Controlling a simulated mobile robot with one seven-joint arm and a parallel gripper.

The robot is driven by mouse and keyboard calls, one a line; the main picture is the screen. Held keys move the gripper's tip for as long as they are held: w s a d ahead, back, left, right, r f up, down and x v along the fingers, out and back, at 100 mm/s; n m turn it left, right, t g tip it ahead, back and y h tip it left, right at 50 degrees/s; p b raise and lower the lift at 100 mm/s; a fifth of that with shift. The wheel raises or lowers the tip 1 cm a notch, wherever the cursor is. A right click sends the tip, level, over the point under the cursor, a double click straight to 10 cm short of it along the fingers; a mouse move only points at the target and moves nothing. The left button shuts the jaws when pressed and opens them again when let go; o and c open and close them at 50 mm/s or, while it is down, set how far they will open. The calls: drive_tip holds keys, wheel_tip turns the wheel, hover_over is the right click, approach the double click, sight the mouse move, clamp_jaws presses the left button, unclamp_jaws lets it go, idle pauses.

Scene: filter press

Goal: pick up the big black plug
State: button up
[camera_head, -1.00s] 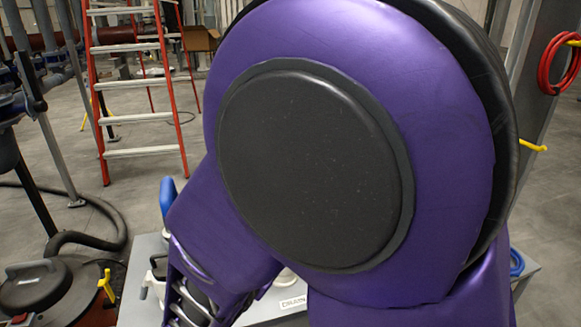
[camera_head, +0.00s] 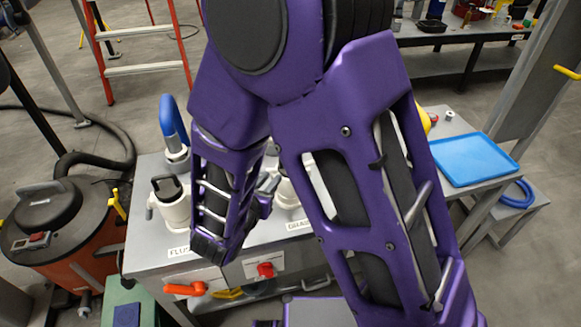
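A black-topped piece with a loop handle (camera_head: 166,186) sits in a white fitting (camera_head: 176,212) at the left of the grey bench, behind a label that starts "FLU". It may be the big black plug; I cannot tell for sure. A second white fitting (camera_head: 287,193) stands near the "DRAIN" label, partly hidden by my purple arm. My arm comes down over the bench between the two fittings. My gripper's fingers cannot be made out, so what they hold is not shown.
A blue curved handle (camera_head: 172,122) rises behind the left fitting. The bench front (camera_head: 215,278) has an orange lever (camera_head: 185,289) and a red knob (camera_head: 265,270). A blue tray (camera_head: 472,158) lies at right. An orange-and-black vacuum (camera_head: 62,235) stands at left.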

sight(280, 165)
drive_tip(key=shift+r+x, duration=0.15)
drive_tip(key=shift+x, duration=1.55)
drive_tip(key=shift+r+x, duration=0.1)
drive_tip(key=shift+x, duration=1.55)
drive_tip(key=shift+w, duration=0.15)
clamp_jaws()
